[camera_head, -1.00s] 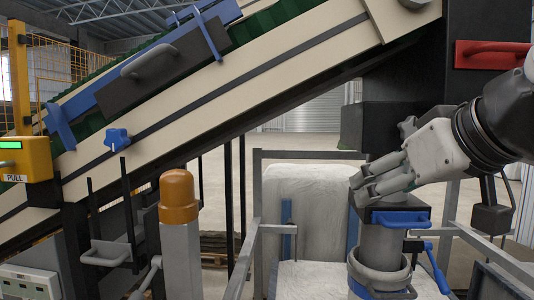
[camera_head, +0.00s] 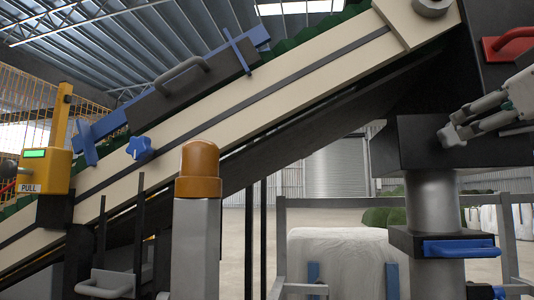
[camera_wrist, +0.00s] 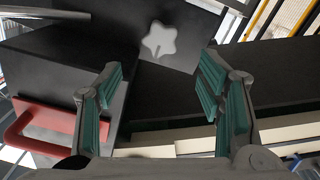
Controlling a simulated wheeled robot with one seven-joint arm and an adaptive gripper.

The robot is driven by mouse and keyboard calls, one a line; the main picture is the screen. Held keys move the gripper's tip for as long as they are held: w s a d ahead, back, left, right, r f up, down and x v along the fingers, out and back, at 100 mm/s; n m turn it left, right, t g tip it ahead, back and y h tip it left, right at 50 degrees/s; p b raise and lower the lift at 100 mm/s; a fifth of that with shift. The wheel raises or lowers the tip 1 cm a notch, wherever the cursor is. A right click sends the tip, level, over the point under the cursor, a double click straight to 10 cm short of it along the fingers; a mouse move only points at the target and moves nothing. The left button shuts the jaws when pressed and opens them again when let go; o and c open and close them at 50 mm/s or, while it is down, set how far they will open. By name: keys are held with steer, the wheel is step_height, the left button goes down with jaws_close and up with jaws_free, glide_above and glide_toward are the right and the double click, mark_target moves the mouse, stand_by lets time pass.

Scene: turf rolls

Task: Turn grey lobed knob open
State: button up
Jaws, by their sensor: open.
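The grey lobed knob (camera_head: 452,136) sits on the front face of a dark box (camera_head: 400,150) at the right of the head view. It shows whole as a pale star shape (camera_wrist: 164,43) at the top middle of the wrist view. My gripper (camera_head: 472,120) comes in from the right edge of the head view, its fingertips close to the knob. In the wrist view my gripper (camera_wrist: 160,80) has its teal-padded fingers spread wide and empty. The knob lies beyond the fingertips, roughly centred between them; I see no clear contact.
A red handle (camera_head: 510,42) stands out above my gripper and shows at the wrist view's left. A blue lobed knob (camera_head: 139,147) is on the sloping conveyor (camera_head: 300,95). A blue handle (camera_head: 460,248) is below the grey pipe (camera_head: 433,200). An orange-capped post (camera_head: 198,180) stands in front.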

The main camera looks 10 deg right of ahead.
mark_target(455, 132)
steer(key=x, duration=1.2)
steer(key=shift+w+f, duration=0.1)
steer(key=c, duration=1.2)
